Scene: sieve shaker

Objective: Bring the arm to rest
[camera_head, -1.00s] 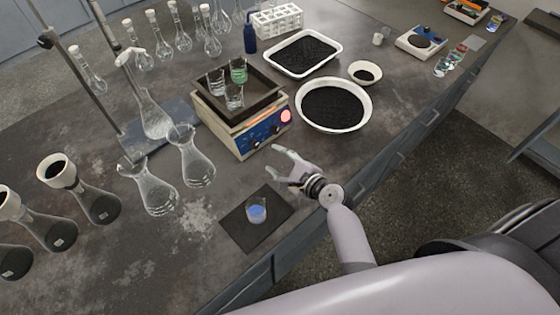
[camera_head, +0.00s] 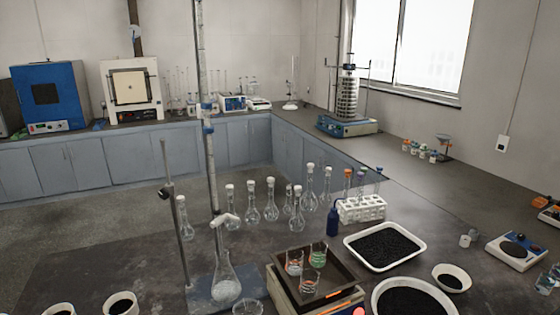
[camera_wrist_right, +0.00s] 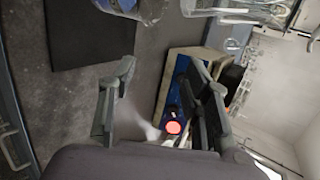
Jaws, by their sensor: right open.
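My right gripper (camera_wrist_right: 162,85) shows in the right wrist view, with its two dark fingers spread apart and nothing between them. It hangs above the grey bench top, beside the shaker-like heating box with a blue front panel (camera_wrist_right: 178,98) and a glowing red knob (camera_wrist_right: 173,127). The fingers partly hide this box. No gripper shows in the head view, and my left gripper is in neither current view.
A dark mat (camera_wrist_right: 90,35) lies on the bench in the wrist view, near glassware (camera_wrist_right: 135,8). In the head view, the heating tray (camera_head: 338,287) holds several beakers. A tray of black granules (camera_head: 418,243), a bowl (camera_head: 452,270) and a tube rack (camera_head: 362,209) stand nearby.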

